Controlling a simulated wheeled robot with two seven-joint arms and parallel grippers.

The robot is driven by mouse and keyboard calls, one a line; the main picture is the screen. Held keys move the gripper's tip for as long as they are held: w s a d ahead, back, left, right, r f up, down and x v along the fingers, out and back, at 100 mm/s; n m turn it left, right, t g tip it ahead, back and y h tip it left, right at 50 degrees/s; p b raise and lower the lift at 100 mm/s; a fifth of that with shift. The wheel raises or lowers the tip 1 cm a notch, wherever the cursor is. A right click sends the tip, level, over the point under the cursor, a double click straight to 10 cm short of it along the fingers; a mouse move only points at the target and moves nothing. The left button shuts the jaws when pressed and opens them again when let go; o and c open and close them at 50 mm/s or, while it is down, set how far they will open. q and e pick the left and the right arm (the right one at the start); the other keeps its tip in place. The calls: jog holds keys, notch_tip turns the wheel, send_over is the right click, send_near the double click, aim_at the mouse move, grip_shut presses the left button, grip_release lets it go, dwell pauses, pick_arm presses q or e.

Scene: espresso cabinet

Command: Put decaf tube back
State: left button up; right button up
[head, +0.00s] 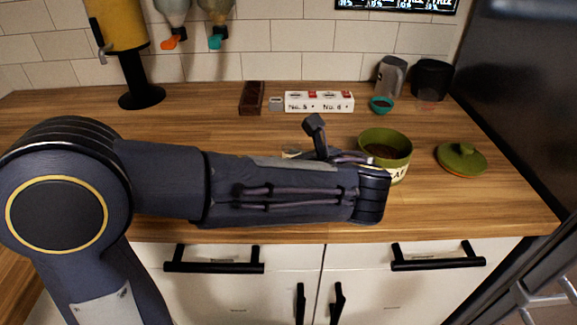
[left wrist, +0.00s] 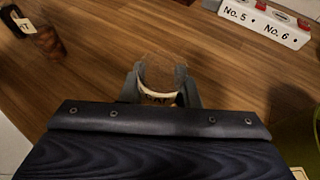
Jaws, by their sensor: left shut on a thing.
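The decaf tube (left wrist: 160,72) is a small clear tube with brown grounds and a pale label ending in "AF". My left gripper (left wrist: 160,90) is shut on it, one finger on each side, over the wooden counter. In the head view my forearm hides most of the gripper and tube; only a small pale bit shows above the arm. A white holder block (head: 319,103), marked No. 5 and apparently No. 6, with red parts on top, lies farther back; it also shows in the left wrist view (left wrist: 262,24). My right gripper is not in view.
An open green canister (head: 386,146) with brown grounds stands right of my wrist, its lid (head: 462,158) farther right. A dark brown block (head: 252,97), teal cup (head: 381,105) and grey jug (head: 390,77) stand at the back.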

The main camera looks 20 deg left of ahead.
pick_arm(q)
jog(key=shift+f, duration=0.5)
jog(key=shift+f, duration=0.15)
jog(key=o, duration=1)
jog(key=shift+r, duration=0.2)
jog(key=p+v, duration=0.1)
jog(key=v, duration=1.1)
jog(key=shift+f+p, duration=0.1)
jog(key=shift+p, duration=0.3)
